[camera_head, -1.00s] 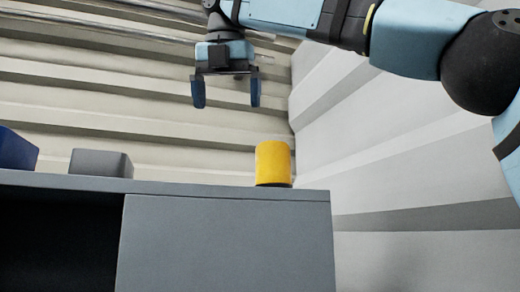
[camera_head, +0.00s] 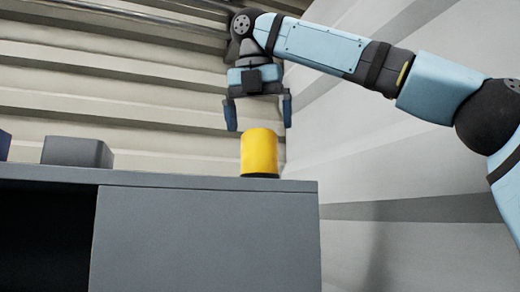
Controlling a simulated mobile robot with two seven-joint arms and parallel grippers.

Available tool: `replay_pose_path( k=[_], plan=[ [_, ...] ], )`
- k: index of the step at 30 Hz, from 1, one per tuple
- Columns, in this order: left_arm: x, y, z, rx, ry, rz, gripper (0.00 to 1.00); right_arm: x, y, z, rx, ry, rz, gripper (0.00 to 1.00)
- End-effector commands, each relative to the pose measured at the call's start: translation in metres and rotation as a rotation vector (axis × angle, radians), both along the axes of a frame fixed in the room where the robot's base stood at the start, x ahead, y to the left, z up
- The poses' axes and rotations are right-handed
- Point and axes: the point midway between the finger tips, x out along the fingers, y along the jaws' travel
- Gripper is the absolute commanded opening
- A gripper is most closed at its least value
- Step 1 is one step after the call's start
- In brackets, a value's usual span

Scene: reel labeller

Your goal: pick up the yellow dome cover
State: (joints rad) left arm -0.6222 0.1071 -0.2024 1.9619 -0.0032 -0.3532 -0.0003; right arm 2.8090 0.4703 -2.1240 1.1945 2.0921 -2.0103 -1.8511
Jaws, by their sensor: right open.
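The yellow dome cover (camera_head: 259,151) stands upright near the right end of the grey cabinet's top, with a dark base under it. My right gripper (camera_head: 259,117) points down above the cover. Its two dark blue fingers are open, one to the left and one to the right of the cover in the picture. The fingertips are about level with the cover's top in the picture. I see no contact, and nothing is between the fingers. My left gripper is not in view.
The grey cabinet (camera_head: 205,240) has an open dark bay at its left. A grey box (camera_head: 77,152) stands on its top at the left, with a dark blue object (camera_head: 4,145) at the picture's edge. The top between the box and the cover is clear. Corrugated walls stand behind and at the right.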

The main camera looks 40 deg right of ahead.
Motion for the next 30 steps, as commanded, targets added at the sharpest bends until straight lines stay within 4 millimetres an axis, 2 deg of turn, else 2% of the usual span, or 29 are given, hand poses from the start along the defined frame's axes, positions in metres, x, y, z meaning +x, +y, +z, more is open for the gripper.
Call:
replay_pose_path(
  k=[9, 18, 20, 25, 26, 30],
  plan=[
    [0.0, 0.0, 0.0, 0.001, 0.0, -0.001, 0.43, 0.009, -0.009, -0.042, 0.001, 0.003, 0.003, 1.0],
    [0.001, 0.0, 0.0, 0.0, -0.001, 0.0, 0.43, 0.01, -0.01, -0.047, 0.0, -0.001, 0.001, 1.0],
    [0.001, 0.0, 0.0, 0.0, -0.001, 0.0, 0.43, 0.01, -0.01, -0.047, -0.001, 0.0, 0.001, 0.89],
    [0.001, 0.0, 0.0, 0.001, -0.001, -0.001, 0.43, 0.01, -0.01, -0.047, 0.0, 0.0, 0.0, 0.49],
    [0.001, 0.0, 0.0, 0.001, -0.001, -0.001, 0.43, 0.01, -0.01, -0.047, 0.0, 0.0, 0.0, 0.46],
    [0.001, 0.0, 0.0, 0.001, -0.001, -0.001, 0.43, 0.01, -0.011, -0.047, 0.0, 0.0, 0.0, 0.46]
  ],
)
